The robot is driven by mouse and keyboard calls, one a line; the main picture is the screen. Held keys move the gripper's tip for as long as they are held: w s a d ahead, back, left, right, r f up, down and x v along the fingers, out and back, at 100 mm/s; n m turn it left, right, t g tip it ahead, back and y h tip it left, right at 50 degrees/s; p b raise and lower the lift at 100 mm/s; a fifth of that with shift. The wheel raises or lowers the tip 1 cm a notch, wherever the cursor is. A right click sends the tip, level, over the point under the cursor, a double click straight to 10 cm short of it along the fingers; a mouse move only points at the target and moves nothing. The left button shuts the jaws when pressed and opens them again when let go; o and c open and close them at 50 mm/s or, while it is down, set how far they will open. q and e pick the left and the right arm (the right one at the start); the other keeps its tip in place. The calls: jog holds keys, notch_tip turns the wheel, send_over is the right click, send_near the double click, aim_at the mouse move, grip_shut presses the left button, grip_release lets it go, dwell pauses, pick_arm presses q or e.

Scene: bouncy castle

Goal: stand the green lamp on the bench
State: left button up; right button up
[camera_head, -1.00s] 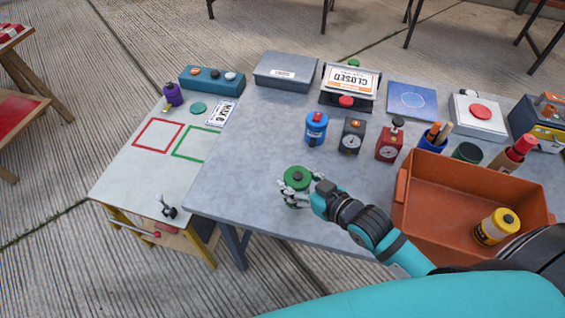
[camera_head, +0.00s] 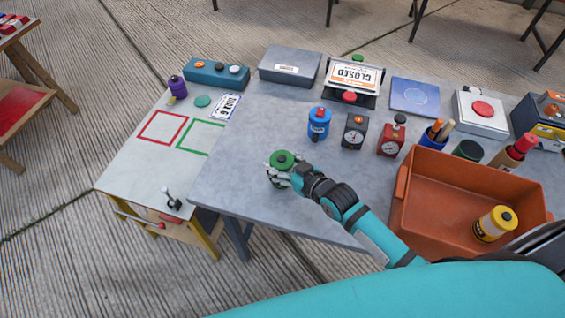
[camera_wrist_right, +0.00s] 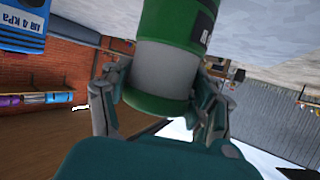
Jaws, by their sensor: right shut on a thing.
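The green lamp (camera_head: 282,160) is a short cylinder with a green top and a dark knob. My right gripper (camera_head: 279,174) is shut on it, over the left part of the grey worktop (camera_head: 250,190). In the right wrist view the lamp (camera_wrist_right: 165,75) shows green ends and a grey middle band, with a finger of my gripper (camera_wrist_right: 160,105) on each side. I cannot tell whether its base touches the worktop. A paler worktop (camera_head: 140,175) adjoins at the left, with red and green outlined squares. Which surface is the bench is not clear. My left gripper is out of view.
An orange bin (camera_head: 425,190) with a yellow canister (camera_head: 495,224) stands at the right. A blue canister (camera_head: 318,124), a black gauge (camera_head: 354,132) and a red gauge (camera_head: 391,136) stand beyond the lamp. The green square (camera_head: 200,137) is empty.

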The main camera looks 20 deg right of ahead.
jog(key=o, duration=1.5)
jog(key=shift+f, duration=0.1)
jog(key=shift+r, duration=0.2)
jog(key=b+v, duration=0.1)
jog(key=v, duration=1.1)
